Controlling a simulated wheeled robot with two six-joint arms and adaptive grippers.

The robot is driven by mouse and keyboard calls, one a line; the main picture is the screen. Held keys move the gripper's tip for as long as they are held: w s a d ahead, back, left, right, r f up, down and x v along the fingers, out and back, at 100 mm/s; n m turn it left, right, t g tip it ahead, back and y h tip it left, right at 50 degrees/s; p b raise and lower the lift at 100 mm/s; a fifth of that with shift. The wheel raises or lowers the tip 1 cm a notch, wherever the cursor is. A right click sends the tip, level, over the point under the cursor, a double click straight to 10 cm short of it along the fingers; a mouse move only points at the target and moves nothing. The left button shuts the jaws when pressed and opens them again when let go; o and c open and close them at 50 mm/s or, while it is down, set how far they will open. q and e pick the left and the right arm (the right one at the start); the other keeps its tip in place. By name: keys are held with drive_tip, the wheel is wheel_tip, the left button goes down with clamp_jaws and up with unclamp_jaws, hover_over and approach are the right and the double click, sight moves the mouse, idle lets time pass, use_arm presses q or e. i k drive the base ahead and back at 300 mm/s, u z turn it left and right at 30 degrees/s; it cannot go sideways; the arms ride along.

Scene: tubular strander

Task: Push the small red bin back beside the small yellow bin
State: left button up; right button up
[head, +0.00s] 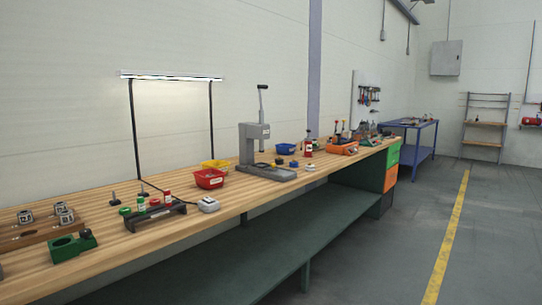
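The small red bin (209,179) stands upright on the wooden bench, nearer the front edge. The small yellow bin (215,164) stands behind it and is partly hidden by it. The red bin sits in front of the yellow bin and slightly to its left in the picture. I cannot tell whether they touch. Neither of my grippers shows in the head view.
The long bench (120,241) also bears a grey press (250,150) right of the bins. A dark rack with bottles (152,215) and a light grey box (208,204) stand left and front. A blue bin (286,149) is farther back. The floor (395,235) in front is clear.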

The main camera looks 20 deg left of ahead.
sight(217, 181)
drive_tip(key=i, duration=1.6)
drive_tip(key=u, duration=1.25)
drive_tip(key=i, duration=0.8)
drive_tip(key=u, duration=0.85)
